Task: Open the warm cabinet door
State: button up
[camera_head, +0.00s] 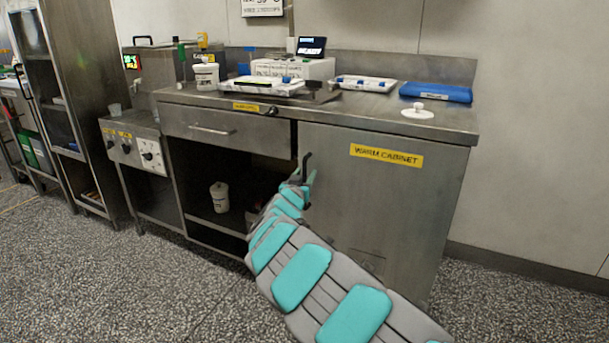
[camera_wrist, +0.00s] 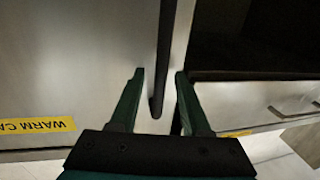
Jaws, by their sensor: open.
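The warm cabinet door (camera_head: 375,210) is a grey steel panel with a yellow "WARM CABINET" label (camera_head: 387,155); it looks shut, flush with the bench front. Its dark upright bar handle (camera_head: 307,162) is at the door's left edge. In the wrist view the handle (camera_wrist: 165,55) runs down between the two green fingers, and the door (camera_wrist: 75,65) fills the left side. My gripper (camera_wrist: 160,75) is open, with a gap on both sides of the handle. In the head view my gripper (camera_head: 301,184) is at the handle, partly hidden by my arm.
Left of the door is an open shelf bay with a white tub (camera_head: 219,196), under a drawer (camera_head: 225,129). The steel bench top (camera_head: 370,108) holds trays, a blue case (camera_head: 436,92) and a white tub (camera_head: 206,76). The speckled floor (camera_head: 520,295) before the door's right side is clear.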

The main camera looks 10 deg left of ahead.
grip_shut()
dwell(0.4)
dwell(1.1)
